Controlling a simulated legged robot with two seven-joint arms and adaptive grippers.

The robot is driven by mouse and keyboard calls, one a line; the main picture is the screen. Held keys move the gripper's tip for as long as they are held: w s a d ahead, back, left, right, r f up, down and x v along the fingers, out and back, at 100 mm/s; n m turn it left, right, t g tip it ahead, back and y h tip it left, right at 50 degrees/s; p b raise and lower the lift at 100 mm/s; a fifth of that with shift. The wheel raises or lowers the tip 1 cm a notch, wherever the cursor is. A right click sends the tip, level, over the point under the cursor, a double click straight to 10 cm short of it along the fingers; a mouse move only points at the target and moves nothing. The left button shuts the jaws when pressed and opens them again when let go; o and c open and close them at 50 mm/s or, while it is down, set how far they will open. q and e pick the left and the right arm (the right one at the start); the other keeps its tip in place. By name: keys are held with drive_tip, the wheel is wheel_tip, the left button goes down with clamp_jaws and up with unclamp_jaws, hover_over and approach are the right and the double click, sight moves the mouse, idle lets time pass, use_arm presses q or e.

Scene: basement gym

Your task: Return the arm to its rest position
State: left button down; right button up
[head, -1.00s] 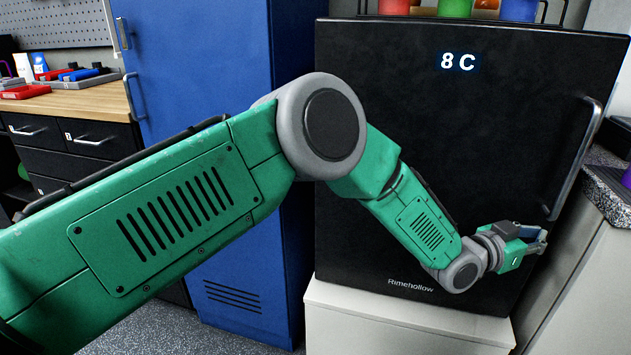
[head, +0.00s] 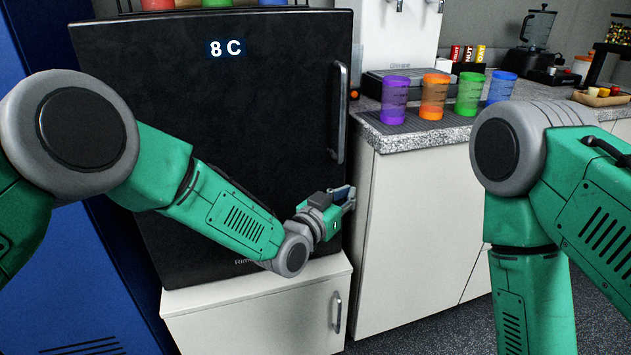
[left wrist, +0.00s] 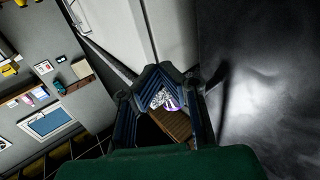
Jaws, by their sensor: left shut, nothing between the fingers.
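My left arm comes in from the left in the head view and reaches across the front of the black fridge (head: 215,110). My left gripper (head: 349,195) is at the fridge's lower right, below its handle (head: 340,112) and apart from it. The gripper is shut and empty. In the left wrist view its blue fingers (left wrist: 160,82) meet at the tips. My right arm stands at the right of the head view, its forearm hanging downward. My right gripper is out of the picture.
The fridge stands on a white cabinet (head: 260,310). To its right is a speckled counter (head: 440,136) with purple (head: 394,100), orange (head: 433,97), green (head: 469,94) and blue (head: 502,88) cups. A blue locker (head: 75,265) is on the left. Floor shows between cabinet and right arm.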

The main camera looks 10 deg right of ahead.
use_arm(q)
drive_tip(key=s+d+p, duration=0.1)
drive_tip(key=s+p, duration=0.1)
drive_tip(key=s, duration=0.4)
drive_tip(key=s+a+f+n+g+y+p, duration=0.1)
drive_tip(key=s+a+f+g+y, duration=0.1)
drive_tip(key=s+a+f, duration=0.5)
drive_tip(key=s+a+f+n+g+y+p, duration=0.1)
drive_tip(key=s+a+f+n+g+y, duration=0.15)
drive_tip(key=a+f, duration=0.45)
drive_tip(key=s+a+f+g+y+p, duration=0.2)
drive_tip(key=s+a+f+y, duration=0.15)
drive_tip(key=s+a, duration=0.45)
drive_tip(key=s+a+n+g+y+p, duration=0.2)
drive_tip(key=s+a+n+g+y, duration=0.2)
drive_tip(key=s+a, duration=1.5)
drive_tip(key=shift+s+a+f+g, duration=0.3)
drive_tip(key=shift+a+g, duration=0.25)
drive_tip(key=shift+g, duration=0.6)
